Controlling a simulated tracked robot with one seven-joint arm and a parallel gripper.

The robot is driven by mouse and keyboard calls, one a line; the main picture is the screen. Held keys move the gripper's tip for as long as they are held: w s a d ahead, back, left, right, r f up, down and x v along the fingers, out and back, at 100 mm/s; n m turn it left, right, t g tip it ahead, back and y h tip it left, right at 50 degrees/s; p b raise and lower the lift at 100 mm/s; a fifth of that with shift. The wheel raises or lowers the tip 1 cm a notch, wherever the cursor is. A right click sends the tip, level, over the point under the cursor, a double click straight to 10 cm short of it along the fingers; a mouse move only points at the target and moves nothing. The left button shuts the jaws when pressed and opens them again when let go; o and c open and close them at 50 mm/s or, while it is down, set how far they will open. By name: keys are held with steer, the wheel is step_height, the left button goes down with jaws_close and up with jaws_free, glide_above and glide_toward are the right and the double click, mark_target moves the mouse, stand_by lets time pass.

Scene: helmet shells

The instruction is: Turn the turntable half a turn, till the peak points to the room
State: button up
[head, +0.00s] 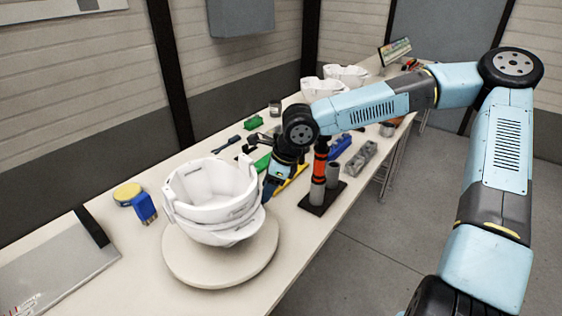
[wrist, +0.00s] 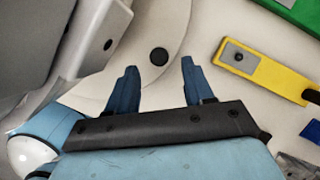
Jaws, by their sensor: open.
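Two white helmet shells (head: 212,192), one nested in the other, sit on the round cream turntable (head: 205,274) at the front left of the bench. I cannot clearly tell which side carries the peak. My gripper (head: 267,192) points down at the right side of the turntable, close beside the shells. In the wrist view my gripper (wrist: 160,68) is open, its two blue fingers apart with nothing held. A dark round knob or spot (wrist: 159,55) on the turntable (wrist: 140,25) lies between and just beyond the fingertips. A shell (wrist: 92,40) fills the upper left there.
A black stand with grey and orange cylinders (head: 320,190) is right of my gripper. A yellow tool (wrist: 262,70) and a green block (wrist: 296,14) lie nearby. More white shells (head: 345,76) stand far back.

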steer(key=v, duration=0.9)
steer(key=shift+d+r, duration=0.25)
steer(key=shift+r, duration=0.1)
